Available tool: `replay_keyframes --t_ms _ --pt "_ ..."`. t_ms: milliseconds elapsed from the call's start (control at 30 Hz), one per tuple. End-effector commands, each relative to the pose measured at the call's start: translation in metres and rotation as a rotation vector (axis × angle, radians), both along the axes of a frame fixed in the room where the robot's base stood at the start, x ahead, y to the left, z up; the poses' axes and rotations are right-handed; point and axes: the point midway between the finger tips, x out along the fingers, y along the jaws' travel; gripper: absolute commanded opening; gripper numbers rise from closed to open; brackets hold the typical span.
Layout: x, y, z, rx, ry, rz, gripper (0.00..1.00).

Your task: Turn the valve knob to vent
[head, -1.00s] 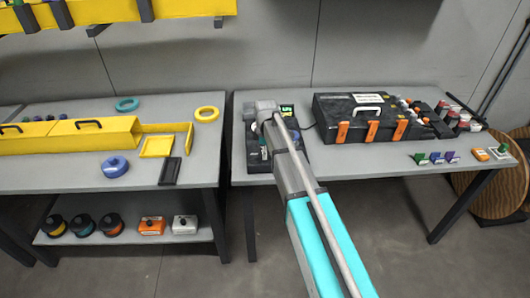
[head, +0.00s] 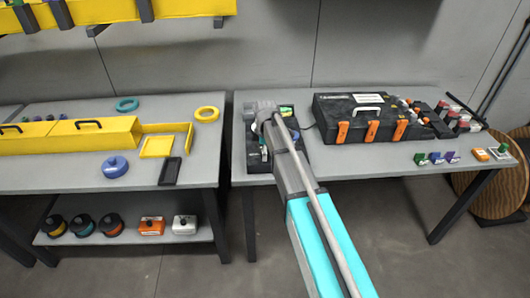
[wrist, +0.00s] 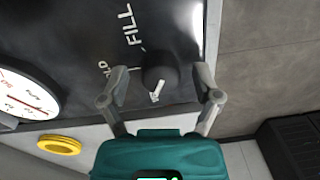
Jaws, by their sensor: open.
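The valve knob (wrist: 157,80) is dark and round with a white pointer mark, on a dark panel (wrist: 80,35) in the wrist view. The pointer mark lies on the picture's lower side of the knob, away from the white FILL lettering. A smaller label, partly readable as HOLD, is at its left; no VENT label is readable. My gripper (wrist: 161,72) is open, with one finger on each side of the knob and visible gaps to both. In the head view my arm covers the knob, over the dark unit (head: 252,152) on the right table.
A white round gauge (wrist: 25,95) is left of the knob, and a yellow ring (wrist: 60,145) lies beyond the panel edge. In the head view a black case (head: 368,118) with orange latches stands right of the unit. The table front (head: 350,170) is mostly clear.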

Motion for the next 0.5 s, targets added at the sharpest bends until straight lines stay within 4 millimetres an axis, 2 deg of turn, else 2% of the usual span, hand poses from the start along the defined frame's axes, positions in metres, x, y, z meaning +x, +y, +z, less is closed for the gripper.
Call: replay_keyframes --t_ms 500 --pt "-0.0002 0.0000 0.0000 0.000 0.000 -0.058 0.82"
